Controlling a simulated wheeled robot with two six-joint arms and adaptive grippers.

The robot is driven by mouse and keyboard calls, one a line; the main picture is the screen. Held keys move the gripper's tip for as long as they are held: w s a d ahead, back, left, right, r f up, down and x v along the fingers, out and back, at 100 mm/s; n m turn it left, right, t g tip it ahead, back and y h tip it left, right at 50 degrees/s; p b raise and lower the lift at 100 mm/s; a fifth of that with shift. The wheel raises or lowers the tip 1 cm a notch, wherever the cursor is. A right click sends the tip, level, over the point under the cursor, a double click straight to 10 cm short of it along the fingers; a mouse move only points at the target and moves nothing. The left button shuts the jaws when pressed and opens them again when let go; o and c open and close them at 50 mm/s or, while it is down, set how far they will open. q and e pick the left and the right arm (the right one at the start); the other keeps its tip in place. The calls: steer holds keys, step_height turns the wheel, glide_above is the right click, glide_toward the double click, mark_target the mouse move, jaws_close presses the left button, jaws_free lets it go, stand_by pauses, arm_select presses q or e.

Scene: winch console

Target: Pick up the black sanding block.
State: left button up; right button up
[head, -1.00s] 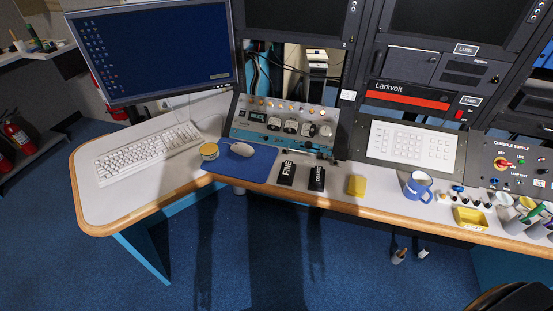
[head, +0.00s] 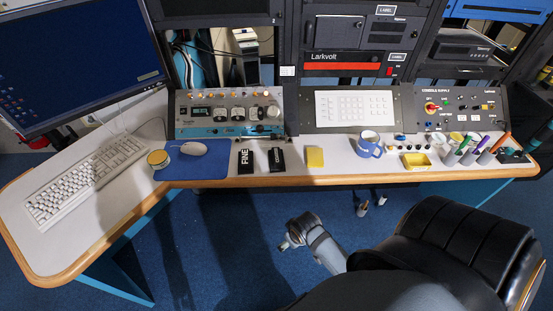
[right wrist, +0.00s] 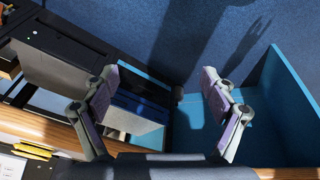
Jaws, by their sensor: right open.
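Two dark blocks lie side by side on the counter in the head view. The left one is a flat black block marked FINE (head: 246,161). The right one is a black block (head: 276,160) with small white lettering on its side that I cannot read. My right gripper (head: 287,242) is in front of and below the counter edge, over the floor, apart from both blocks. In the right wrist view its two fingers (right wrist: 158,100) are spread with nothing between them. Neither block can be made out in that view. My left gripper is not in view.
A blue mat (head: 200,170) with a mouse (head: 193,148) and a round tin (head: 158,159) lies left of the blocks. The wooden counter edge (head: 300,180) runs in front. A black chair (head: 470,235) fills the lower right.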

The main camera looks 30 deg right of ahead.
step_height(320, 180, up, 11)
steer(key=w, duration=0.3)
steer(key=m+h, duration=0.1)
steer(key=m, duration=0.5)
glide_toward(277, 155)
steer(key=shift+w+a+f+t, duration=0.15)
steer(key=shift+w+f+t, duration=0.05)
steer(key=shift+t, duration=0.2)
steer(key=x, duration=0.5)
steer(key=shift+f, duration=0.2)
steer(key=x, duration=0.5)
steer(key=shift+s+d+f+p, duration=0.1)
steer(key=shift+s+d+p, duration=0.1)
steer(key=shift+s+p, duration=0.1)
steer(key=shift+f, duration=0.2)
steer(key=c, duration=1.4)
